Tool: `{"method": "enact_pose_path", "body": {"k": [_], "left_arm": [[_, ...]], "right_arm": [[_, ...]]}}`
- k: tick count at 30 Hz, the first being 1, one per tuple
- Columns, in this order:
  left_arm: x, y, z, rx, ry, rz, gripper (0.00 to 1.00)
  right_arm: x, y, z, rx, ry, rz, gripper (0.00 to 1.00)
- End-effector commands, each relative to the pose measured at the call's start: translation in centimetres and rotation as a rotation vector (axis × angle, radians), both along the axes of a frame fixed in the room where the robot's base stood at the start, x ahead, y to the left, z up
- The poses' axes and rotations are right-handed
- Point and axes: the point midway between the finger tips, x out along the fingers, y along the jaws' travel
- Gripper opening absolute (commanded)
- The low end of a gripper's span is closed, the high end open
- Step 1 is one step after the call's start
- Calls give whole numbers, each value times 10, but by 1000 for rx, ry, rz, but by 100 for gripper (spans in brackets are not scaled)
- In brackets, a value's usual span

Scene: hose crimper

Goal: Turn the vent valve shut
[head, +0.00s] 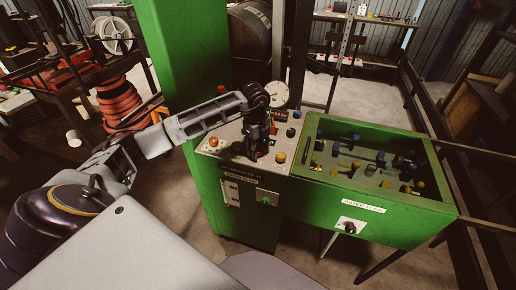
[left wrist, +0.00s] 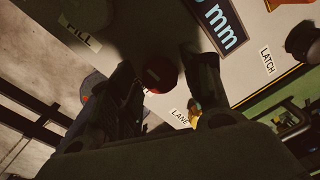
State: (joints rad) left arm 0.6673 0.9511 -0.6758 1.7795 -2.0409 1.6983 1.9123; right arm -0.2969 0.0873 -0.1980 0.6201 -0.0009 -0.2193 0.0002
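My left gripper (head: 258,153) points down over the grey control panel (head: 228,148) of the green machine. In the left wrist view its two dark fingers (left wrist: 162,95) are apart, with a round red knob (left wrist: 160,75) between them. A gap shows between the knob and the right finger; contact on the left side is hard to tell. No label that I can read says vent, so I cannot tell which control is the vent valve. Labels FILL, LANE and LATCH show near the knob. My right gripper is not in view.
An orange button (head: 213,142), a yellow knob (head: 280,157) and a black knob (head: 290,132) stand close around the gripper. A round gauge (head: 278,94) rises behind the panel. A green tray (head: 430,207) with several fittings adjoins on the right.

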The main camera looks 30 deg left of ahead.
Motion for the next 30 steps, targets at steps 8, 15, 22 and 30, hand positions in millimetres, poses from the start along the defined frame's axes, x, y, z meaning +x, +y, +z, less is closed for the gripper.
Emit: {"method": "enact_pose_path", "body": {"k": [8,15,22,30], "left_arm": [[-1,-1,-1,0,2,-2,55],[-1,-1,5,0,2,-2,55],[-1,0,27,0,0,-1,55],[-3,1,66,0,0,-2,55]], "right_arm": [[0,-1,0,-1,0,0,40],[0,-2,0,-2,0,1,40],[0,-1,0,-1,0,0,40],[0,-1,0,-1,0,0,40]]}}
